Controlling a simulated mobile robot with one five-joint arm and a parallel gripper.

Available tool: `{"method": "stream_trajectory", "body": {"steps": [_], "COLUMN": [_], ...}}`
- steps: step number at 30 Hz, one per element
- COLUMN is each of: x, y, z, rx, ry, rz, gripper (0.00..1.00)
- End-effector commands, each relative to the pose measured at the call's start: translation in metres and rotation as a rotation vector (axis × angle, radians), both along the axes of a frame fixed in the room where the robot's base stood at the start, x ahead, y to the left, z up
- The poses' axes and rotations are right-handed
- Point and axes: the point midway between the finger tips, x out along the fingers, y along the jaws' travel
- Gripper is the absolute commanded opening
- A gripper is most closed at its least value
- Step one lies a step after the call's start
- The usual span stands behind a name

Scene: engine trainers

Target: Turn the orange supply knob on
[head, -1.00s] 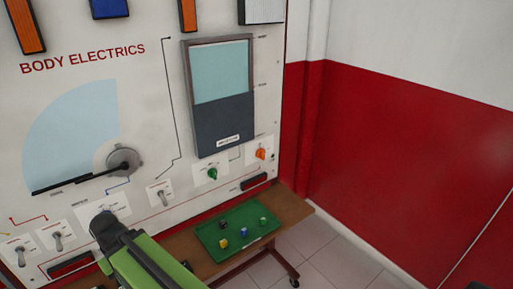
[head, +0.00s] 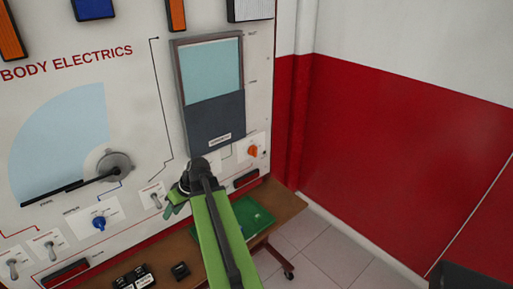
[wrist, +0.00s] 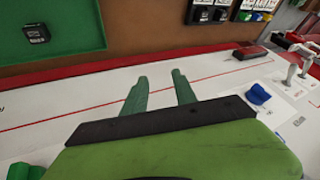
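The orange supply knob (head: 252,150) sits on a white plate at the lower right of the panel, in the head view. My gripper (wrist: 159,84) is open and empty in the wrist view, its two green fingers apart over the white panel. In the head view my arm's end is left of and lower than the orange knob, apart from it. The orange knob is not in the wrist view. My arm covers the green knob in the head view; a green piece, likely that knob (wrist: 25,171), shows at the wrist view's lower left.
A blue knob (head: 99,223) and a toggle switch (head: 154,200) lie left of my arm. A green tray (head: 258,222) on the brown table (head: 285,208) is below, partly hidden. A dark block (wrist: 36,33) is in the tray. The red wall (head: 390,160) stands right of the panel.

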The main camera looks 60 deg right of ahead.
Motion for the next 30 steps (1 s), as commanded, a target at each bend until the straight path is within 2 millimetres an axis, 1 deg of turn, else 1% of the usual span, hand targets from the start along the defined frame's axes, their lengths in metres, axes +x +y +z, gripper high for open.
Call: {"method": "stream_trajectory", "body": {"steps": [1, 2, 3, 5, 6, 8, 9, 11, 12, 15, 18, 19, 22, 25, 28, 30], "x": [-0.012, -0.021, -0.034, -0.060, -0.081, -0.115, -0.138, -0.173, -0.194, -0.233, -0.252, -0.254, -0.255, -0.248, -0.233, -0.219], "y": [-0.050, -0.077, -0.113, -0.167, -0.202, -0.250, -0.278, -0.313, -0.332, -0.363, -0.376, -0.378, -0.379, -0.381, -0.386, -0.391], "z": [0.015, 0.023, 0.035, 0.053, 0.065, 0.083, 0.094, 0.109, 0.117, 0.131, 0.138, 0.139, 0.139, 0.134, 0.126, 0.118], "rx": [0.000, -0.006, -0.021, -0.057, -0.090, -0.148, -0.188, -0.250, -0.287, -0.361, -0.399, -0.404, -0.408, -0.406, -0.404, -0.405], "ry": [-0.075, -0.126, -0.195, -0.297, -0.360, -0.444, -0.494, -0.554, -0.585, -0.636, -0.658, -0.661, -0.663, -0.663, -0.662, -0.662], "rz": [-0.046, -0.068, -0.099, -0.151, -0.186, -0.239, -0.274, -0.321, -0.348, -0.395, -0.419, -0.421, -0.421, -0.420, -0.418, -0.417], "gripper": [0.34, 0.34, 0.34, 0.34, 0.34, 0.34, 0.34, 0.34, 0.34, 0.34, 0.34, 0.34, 0.34, 0.34, 0.34, 0.34]}}
